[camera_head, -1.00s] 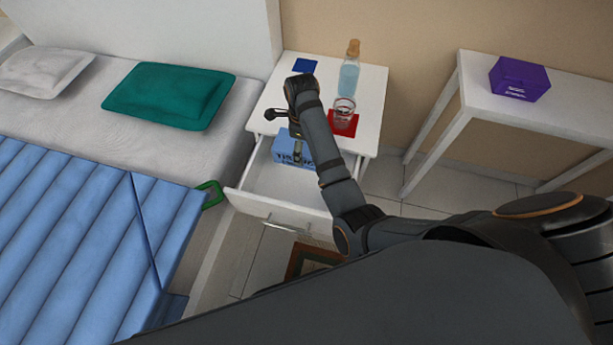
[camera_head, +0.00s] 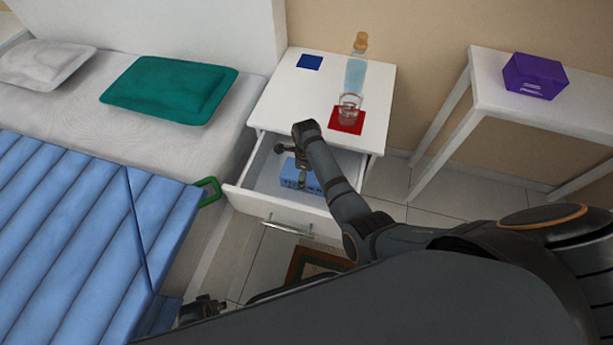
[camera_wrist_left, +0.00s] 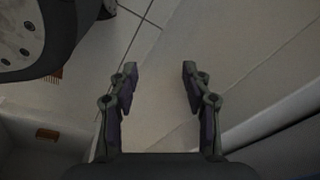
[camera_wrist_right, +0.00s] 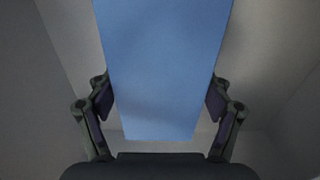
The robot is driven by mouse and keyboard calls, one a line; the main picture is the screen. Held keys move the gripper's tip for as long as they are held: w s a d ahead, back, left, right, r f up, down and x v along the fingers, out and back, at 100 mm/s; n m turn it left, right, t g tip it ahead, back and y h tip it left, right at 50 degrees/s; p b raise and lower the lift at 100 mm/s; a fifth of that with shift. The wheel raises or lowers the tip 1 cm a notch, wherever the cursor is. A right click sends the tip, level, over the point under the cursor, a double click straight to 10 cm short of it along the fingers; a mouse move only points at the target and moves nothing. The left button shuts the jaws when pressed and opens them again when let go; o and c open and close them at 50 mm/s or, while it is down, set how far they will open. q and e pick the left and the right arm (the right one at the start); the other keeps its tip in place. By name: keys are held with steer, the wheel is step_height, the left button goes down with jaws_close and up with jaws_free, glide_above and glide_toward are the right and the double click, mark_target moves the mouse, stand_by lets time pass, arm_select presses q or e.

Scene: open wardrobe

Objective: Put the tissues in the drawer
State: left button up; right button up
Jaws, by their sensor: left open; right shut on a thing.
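The blue tissue box (camera_head: 302,180) is inside the open white drawer (camera_head: 250,203) of the nightstand in the head view. My right gripper (camera_head: 301,172) is over the box and shut on it. In the right wrist view the blue box (camera_wrist_right: 162,65) sits between the two fingers of that gripper (camera_wrist_right: 160,105), with pale drawer walls around it. Whether the box touches the drawer floor cannot be told. My left gripper (camera_wrist_left: 158,85) is open and empty in its wrist view, over the floor. Part of my left arm shows at the bottom of the head view.
On the nightstand top (camera_head: 290,100) are a blue square (camera_head: 309,62), a bottle (camera_head: 356,70) and a glass (camera_head: 349,108) on a red square (camera_head: 346,123). A purple box (camera_head: 534,76) is on the side table (camera_head: 490,88). The bed (camera_head: 90,220) is at left.

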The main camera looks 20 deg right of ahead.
arm_select(q)
steer(key=shift+w+r, duration=0.1)
arm_select(e)
steer(key=shift+f, duration=0.1)
steer(key=shift+f, duration=0.1)
steer(key=o, duration=1.1)
steer(key=shift+f, duration=0.1)
arm_select(q)
steer(key=shift+w, duration=0.1)
steer(key=shift+r, duration=0.1)
steer(key=s+f+p, duration=0.2)
steer(key=s+p, duration=0.1)
steer(key=s, duration=0.3)
steer(key=shift+s+a+p, duration=0.15)
steer(key=shift+a+p, duration=0.1)
steer(key=shift+p, duration=0.15)
arm_select(e)
step_height(320, 180, up, 12)
steer(key=shift+r, duration=0.2)
